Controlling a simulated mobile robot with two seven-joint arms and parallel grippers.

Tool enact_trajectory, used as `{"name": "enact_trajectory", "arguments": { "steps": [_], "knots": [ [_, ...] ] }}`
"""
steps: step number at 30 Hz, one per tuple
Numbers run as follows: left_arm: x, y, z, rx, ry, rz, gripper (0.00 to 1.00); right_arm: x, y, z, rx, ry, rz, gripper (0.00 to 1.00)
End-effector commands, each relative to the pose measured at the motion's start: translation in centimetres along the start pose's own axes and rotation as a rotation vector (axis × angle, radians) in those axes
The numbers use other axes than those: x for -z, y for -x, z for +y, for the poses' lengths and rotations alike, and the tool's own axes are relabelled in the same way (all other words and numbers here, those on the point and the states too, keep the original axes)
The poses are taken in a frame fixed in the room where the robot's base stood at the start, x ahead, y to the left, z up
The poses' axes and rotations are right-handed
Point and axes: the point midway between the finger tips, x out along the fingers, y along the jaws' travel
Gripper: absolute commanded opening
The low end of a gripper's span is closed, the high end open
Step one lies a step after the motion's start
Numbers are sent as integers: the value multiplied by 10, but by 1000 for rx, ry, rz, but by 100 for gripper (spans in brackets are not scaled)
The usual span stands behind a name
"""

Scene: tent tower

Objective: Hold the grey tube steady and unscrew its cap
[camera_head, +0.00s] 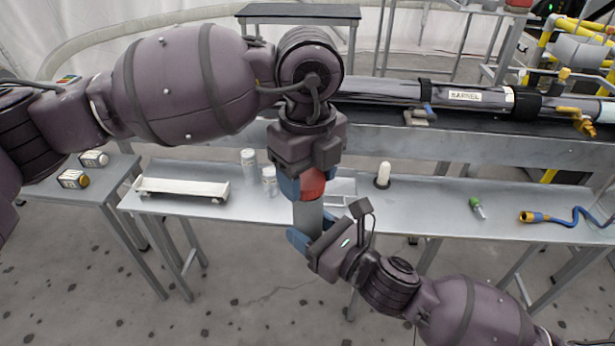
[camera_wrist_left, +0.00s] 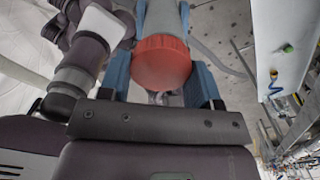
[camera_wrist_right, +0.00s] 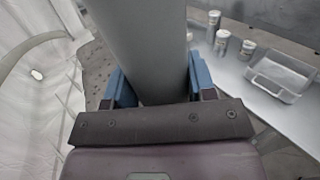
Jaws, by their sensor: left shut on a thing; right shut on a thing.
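The grey tube (camera_head: 308,218) stands roughly upright in front of the table, with its red-orange cap (camera_head: 312,184) on the upper end. My left gripper (camera_head: 302,187) comes down from above, its blue fingers on either side of the cap, shut on it. In the left wrist view the round cap (camera_wrist_left: 161,62) sits between the blue fingers. My right gripper (camera_head: 305,236) is shut on the tube's body below the cap. In the right wrist view the tube (camera_wrist_right: 145,50) passes between its fingers. Whether cap and tube still touch all round is partly hidden by the left fingers.
A metal table (camera_head: 440,200) runs behind the tube. On it are a white tray (camera_head: 182,189), two white canisters (camera_head: 248,160), a white cylinder in a dark base (camera_head: 383,174), a green-capped item (camera_head: 477,207) and a blue cable (camera_head: 562,219). A long barrel (camera_head: 440,93) lies behind.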

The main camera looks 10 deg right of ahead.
Motion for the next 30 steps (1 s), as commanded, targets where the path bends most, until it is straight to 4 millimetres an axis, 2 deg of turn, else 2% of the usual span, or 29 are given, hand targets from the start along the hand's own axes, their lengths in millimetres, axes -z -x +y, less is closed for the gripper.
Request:
{"name": "enact_trajectory", "arguments": {
  "steps": [13, 24, 30],
  "knots": [
    [0, 4, 0, 2, 0, 0, 29, -2, 0, 1, -3, 1, -4, 0],
    [0, 40, -1, 3, 0, -1, 29, -2, 0, 1, -3, 2, -4, 0],
    [0, 42, 0, 1, 0, 0, 29, -2, 0, 1, -3, 2, -5, 0]
  ]
}}
